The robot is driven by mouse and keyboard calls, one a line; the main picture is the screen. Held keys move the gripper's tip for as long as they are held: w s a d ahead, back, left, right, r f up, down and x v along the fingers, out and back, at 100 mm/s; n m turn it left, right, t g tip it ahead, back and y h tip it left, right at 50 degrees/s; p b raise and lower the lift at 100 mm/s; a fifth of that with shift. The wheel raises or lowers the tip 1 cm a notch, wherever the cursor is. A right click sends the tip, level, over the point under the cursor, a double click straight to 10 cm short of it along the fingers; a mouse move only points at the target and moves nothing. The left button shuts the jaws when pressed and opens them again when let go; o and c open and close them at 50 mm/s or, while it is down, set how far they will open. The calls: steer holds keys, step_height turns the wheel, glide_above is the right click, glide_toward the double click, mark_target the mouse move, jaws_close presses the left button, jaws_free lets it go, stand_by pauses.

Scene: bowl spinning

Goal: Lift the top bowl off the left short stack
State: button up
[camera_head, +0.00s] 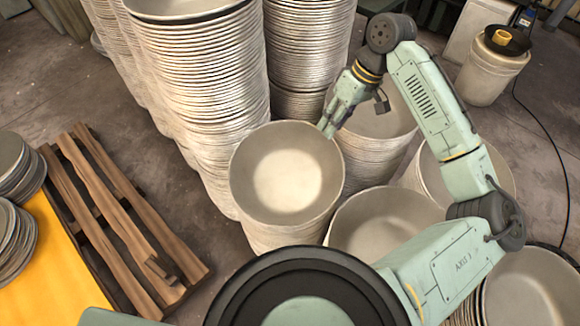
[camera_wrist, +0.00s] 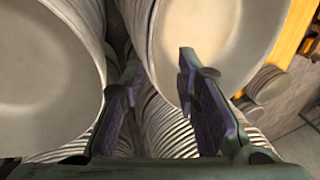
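The top bowl (camera_head: 287,185) of the left short stack is pale grey-beige and faces up in the head view. It rests on its stack (camera_head: 280,237). My gripper (camera_head: 326,128) is at its far right rim. In the wrist view this bowl (camera_wrist: 222,40) is at upper right. My gripper (camera_wrist: 158,62) is open there, with a clear gap between its fingers. The right finger overlaps the bowl's inside and the left finger is outside the rim, so the rim appears to pass between them. Contact cannot be told.
Tall bowl stacks (camera_head: 205,85) stand behind the left short stack. More short stacks stand to the right, one with its top bowl (camera_head: 385,225) close by. A wooden pallet (camera_head: 120,215) and a yellow surface (camera_head: 45,265) are at left. A white bucket (camera_head: 490,75) is at back right.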

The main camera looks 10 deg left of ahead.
mark_target(322, 146)
steer(key=x, duration=0.3)
steer(key=shift+s+a+f, duration=0.1)
steer(key=shift+s+f, duration=0.15)
steer(key=shift+f, duration=0.1)
steer(key=shift+p+x, duration=0.95)
steer(key=shift+x, duration=1.95)
jaws_close()
steer(key=shift+w, duration=0.1)
